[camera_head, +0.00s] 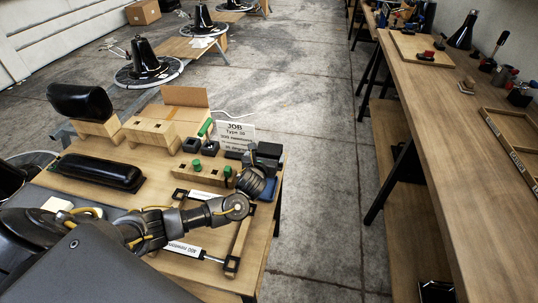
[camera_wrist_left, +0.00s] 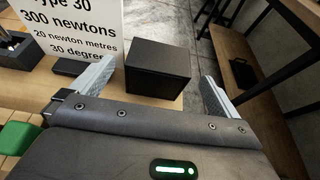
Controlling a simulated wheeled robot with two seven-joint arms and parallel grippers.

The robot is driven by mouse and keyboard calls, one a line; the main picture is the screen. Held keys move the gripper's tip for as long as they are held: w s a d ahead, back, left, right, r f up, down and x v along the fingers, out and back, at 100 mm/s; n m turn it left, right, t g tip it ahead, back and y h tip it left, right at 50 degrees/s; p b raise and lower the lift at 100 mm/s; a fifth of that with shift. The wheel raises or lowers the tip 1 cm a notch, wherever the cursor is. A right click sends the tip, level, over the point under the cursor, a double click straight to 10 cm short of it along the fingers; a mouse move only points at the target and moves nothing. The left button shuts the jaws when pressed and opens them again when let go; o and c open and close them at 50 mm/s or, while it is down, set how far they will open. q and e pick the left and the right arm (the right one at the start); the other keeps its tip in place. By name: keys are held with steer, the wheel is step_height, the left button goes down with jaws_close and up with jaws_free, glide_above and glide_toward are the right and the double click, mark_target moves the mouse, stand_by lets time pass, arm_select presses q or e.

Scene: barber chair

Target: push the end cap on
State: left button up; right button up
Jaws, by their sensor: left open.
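My left gripper (camera_head: 262,165) reaches over the right edge of the wooden table (camera_head: 262,225). In the left wrist view its two grey fingers (camera_wrist_left: 157,82) are spread wide. A plain black block (camera_wrist_left: 157,68) shows between and beyond them; contact with the fingers cannot be told. A dark block (camera_head: 269,149) also shows by the gripper in the head view, partly hidden. I cannot tell for sure whether it is the end cap. Two small black pieces with square openings (camera_head: 191,145) stand behind the wooden block with green knobs (camera_head: 203,172). My right gripper is not in view.
A white job card (camera_head: 236,133) stands close to my left gripper. A wooden frame with black corners (camera_head: 238,247) and a rod labelled 400 newtons (camera_head: 182,249) lie at the front. A black pad (camera_head: 100,172) lies left. A long workbench (camera_head: 455,130) stands right, across clear floor.

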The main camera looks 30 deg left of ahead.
mark_target(268, 152)
arm_select(q)
steer(key=x, duration=0.4)
steer(key=shift+w+f, duration=0.1)
steer(key=shift+w, duration=0.25)
steer(key=c, duration=0.7)
steer(key=shift+c, duration=0.9)
steer(key=shift+r, duration=0.7)
steer(key=s+a+r+p, duration=0.2)
steer(key=s+r, duration=0.9)
steer(key=s, duration=0.3)
steer(key=shift+r, duration=0.4)
